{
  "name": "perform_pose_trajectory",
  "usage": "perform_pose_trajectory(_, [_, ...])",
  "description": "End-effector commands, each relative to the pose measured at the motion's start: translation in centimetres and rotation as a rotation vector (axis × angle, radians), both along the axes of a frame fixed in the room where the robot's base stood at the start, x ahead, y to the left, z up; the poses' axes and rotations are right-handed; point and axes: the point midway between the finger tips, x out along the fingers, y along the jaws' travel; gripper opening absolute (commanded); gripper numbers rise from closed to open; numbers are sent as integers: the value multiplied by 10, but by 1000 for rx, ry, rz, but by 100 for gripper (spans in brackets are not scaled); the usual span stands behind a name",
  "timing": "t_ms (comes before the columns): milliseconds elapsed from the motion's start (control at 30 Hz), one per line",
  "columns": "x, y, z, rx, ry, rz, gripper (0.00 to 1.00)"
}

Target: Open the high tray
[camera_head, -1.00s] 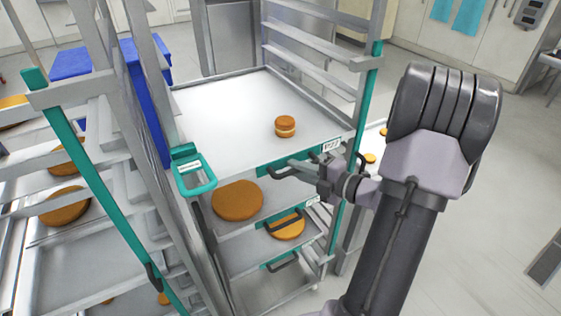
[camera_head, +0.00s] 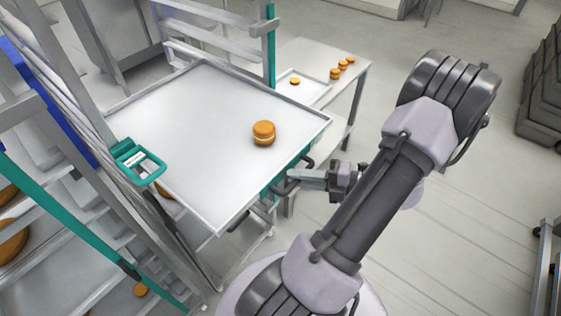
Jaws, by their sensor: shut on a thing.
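The high tray (camera_head: 190,115) is a wide, pale metal tray with a low rim, drawn partly out of the rack (camera_head: 270,45). My gripper (camera_head: 294,177) is at the tray's front right side, shut on the dark tray handle (camera_head: 282,187) below the rim. The arm hides part of the area right of the handle. The lower trays are mostly hidden under the high tray.
A green looped latch (camera_head: 138,161) stands at the tray's left edge. Another rack with brown rounds (camera_head: 12,240) is at the left. A side table (camera_head: 320,65) with several small rounds stands behind right.

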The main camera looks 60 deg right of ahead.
Motion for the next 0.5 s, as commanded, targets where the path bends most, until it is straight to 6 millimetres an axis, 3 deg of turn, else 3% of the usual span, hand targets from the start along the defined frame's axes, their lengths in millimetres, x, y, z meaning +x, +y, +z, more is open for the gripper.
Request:
perform_pose_trajectory(200, [-22,5,1,-1,0,-2,0])
perform_pose_trajectory(500, [-31,7,0,-2,0,-2,0])
